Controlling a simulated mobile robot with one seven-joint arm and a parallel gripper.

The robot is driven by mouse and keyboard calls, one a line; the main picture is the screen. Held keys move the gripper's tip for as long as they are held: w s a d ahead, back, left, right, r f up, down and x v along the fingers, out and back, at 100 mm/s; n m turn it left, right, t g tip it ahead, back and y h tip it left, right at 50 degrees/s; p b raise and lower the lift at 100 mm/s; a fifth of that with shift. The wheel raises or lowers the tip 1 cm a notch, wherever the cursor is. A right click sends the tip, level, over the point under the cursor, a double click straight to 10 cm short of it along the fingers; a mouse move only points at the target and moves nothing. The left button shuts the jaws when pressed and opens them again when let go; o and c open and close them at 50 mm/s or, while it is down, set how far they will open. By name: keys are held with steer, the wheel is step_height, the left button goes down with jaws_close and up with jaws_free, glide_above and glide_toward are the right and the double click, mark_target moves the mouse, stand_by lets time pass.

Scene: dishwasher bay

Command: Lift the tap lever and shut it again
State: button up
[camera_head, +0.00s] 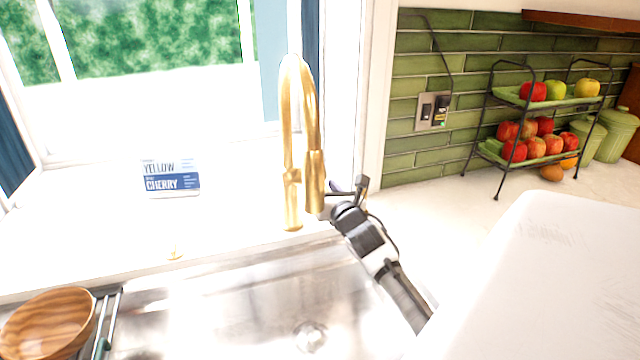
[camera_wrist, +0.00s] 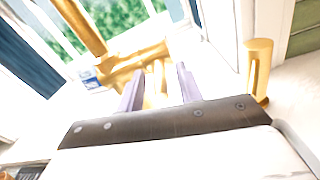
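The gold tap (camera_head: 291,205) stands upright behind the sink, with its spout arching over and its spray head (camera_head: 315,180) hanging down. My gripper (camera_head: 334,190) is low beside the tap's right side in the head view; the tap lever is not clearly visible there. In the wrist view my gripper (camera_wrist: 160,78) has two pale purple fingers standing apart. Gold tap parts (camera_wrist: 120,67) show beyond and between them, including what looks like the lever (camera_wrist: 151,92). Whether the fingers touch it I cannot tell.
The steel sink (camera_head: 220,300) lies in front, with a wooden bowl (camera_head: 48,322) at its left. A cherry sign (camera_head: 171,178) stands on the sill. A fruit rack (camera_head: 497,155) is at right. A gold cylinder (camera_wrist: 258,70) stands right of the fingers in the wrist view.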

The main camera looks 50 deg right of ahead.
jaws_close()
